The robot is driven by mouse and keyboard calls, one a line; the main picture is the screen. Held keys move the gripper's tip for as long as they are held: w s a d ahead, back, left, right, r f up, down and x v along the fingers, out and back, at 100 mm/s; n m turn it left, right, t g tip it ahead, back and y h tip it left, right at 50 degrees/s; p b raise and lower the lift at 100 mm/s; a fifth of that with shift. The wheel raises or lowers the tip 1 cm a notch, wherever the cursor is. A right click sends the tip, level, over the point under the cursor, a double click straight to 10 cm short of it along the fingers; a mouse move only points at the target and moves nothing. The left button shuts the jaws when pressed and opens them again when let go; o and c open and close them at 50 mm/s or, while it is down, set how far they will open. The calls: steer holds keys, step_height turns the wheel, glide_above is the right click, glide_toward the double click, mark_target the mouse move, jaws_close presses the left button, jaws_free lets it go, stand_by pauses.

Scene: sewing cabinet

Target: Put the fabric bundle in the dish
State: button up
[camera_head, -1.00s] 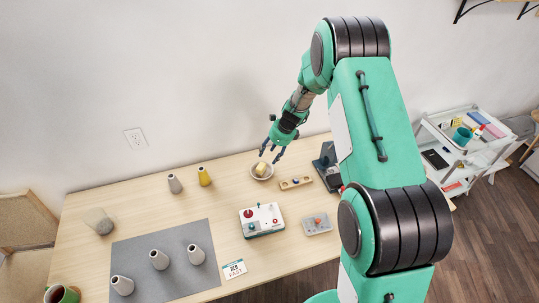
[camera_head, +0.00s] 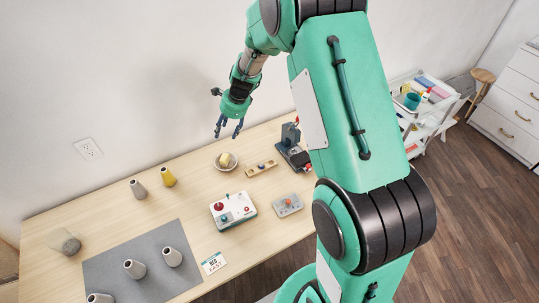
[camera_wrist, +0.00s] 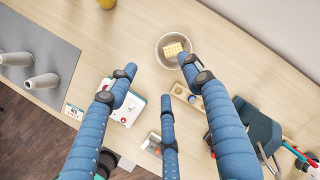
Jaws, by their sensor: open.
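The fabric bundle is a small yellow block-like piece (camera_head: 224,159) and lies inside the dish. The dish is a small round grey bowl (camera_head: 233,168) on the wooden table. In the wrist view the bundle (camera_wrist: 173,48) sits within the rim of the dish (camera_wrist: 160,57), and a blue finger overlaps the dish's lower right edge in the picture. My gripper (camera_head: 228,132) is above the dish with its fingers spread, empty and apart from the bundle. The three blue fingers of my gripper (camera_wrist: 158,80) are wide open in the wrist view.
A wooden block with knobs (camera_head: 261,168), a red-and-white control box (camera_head: 233,211) and a grey box (camera_head: 288,204) stand near the dish. A dark machine (camera_head: 292,150) is to its right. Grey and yellow cones (camera_head: 168,177) stand to the left, some on a grey mat (camera_head: 150,245).

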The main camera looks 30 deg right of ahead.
steer(key=s+a+r+n+t+h, duration=0.1)
steer(key=s+a+r+n, duration=0.1)
steer(key=s+r+n, duration=0.65)
steer(key=s+a+r+n, duration=0.3)
steer(key=s+r, duration=0.8)
steer(key=r, duration=0.5)
steer(key=s+r+n+t+h, duration=0.1)
steer(key=s+r+n, duration=0.2)
steer(key=s, duration=0.8)
steer(key=s+r+n, duration=0.2)
steer(key=s+n, duration=0.5)
steer(key=s, duration=0.5)
steer(key=shift+s+d+r+t+h, duration=0.2)
steer(key=shift+d+r+t+h, duration=0.2)
step_height(320, 180, down, 5)
steer(key=b, duration=0.5)
